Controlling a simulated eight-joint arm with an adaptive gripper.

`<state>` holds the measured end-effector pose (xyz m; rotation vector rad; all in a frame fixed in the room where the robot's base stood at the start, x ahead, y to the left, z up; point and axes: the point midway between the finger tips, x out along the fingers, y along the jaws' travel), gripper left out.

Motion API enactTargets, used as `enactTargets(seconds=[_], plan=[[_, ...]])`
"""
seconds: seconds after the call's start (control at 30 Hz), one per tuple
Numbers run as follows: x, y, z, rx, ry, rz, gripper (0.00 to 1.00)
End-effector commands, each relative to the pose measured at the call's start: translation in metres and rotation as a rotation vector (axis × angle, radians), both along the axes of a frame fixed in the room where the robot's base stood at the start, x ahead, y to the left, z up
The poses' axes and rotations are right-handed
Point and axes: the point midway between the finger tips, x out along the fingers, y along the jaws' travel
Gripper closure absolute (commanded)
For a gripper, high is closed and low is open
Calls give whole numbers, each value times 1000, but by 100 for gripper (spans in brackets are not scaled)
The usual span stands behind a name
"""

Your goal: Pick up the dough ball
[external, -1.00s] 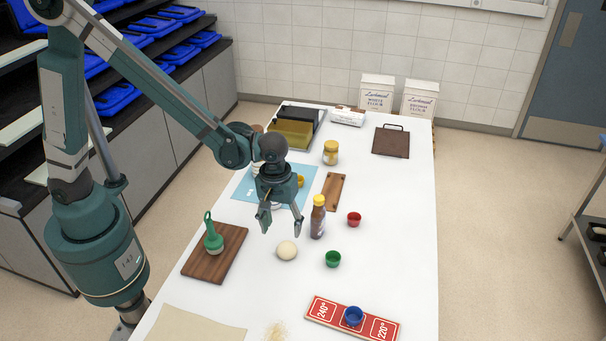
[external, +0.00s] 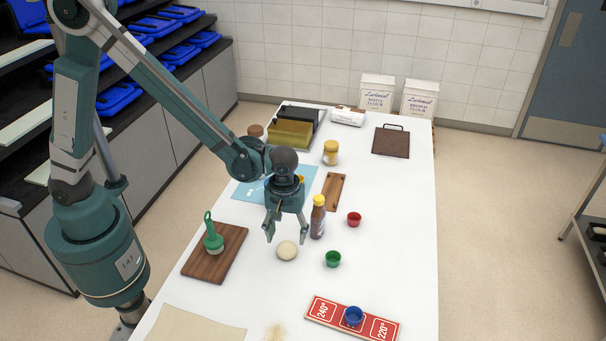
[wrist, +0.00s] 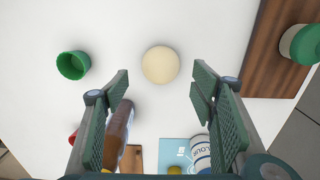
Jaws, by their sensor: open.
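The pale, round dough ball (external: 287,250) sits on the white table, left of the green cup. In the wrist view the dough ball (wrist: 160,64) lies ahead of the open fingers, centred across the gap between them. My gripper (external: 286,238) is open and empty. In the external view its fingertips appear just above and beside the ball; I see no contact. The wrist view shows my gripper (wrist: 163,82) with both fingers spread wider than the ball.
A sauce bottle (external: 318,218) stands close right of my gripper. A green cup (external: 333,259) and a red cup (external: 354,219) are farther right. A red board (external: 330,312) with a blue cup (external: 353,316) is nearer the front.

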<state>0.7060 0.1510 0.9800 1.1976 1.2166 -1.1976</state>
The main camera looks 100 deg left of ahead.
Motion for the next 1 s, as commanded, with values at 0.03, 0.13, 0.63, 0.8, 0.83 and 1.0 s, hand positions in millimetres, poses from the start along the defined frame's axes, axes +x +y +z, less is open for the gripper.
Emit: enactTargets(seconds=[0.03,0.13,0.63,0.8,0.83,1.0], plan=[[0,0,-4,0,0,0,44],[0,0,-9,0,0,0,44],[0,0,-14,0,0,0,44],[0,0,-25,0,0,0,44],[0,-1,-28,0,0,0,44],[-1,-1,-45,0,0,0,44]])
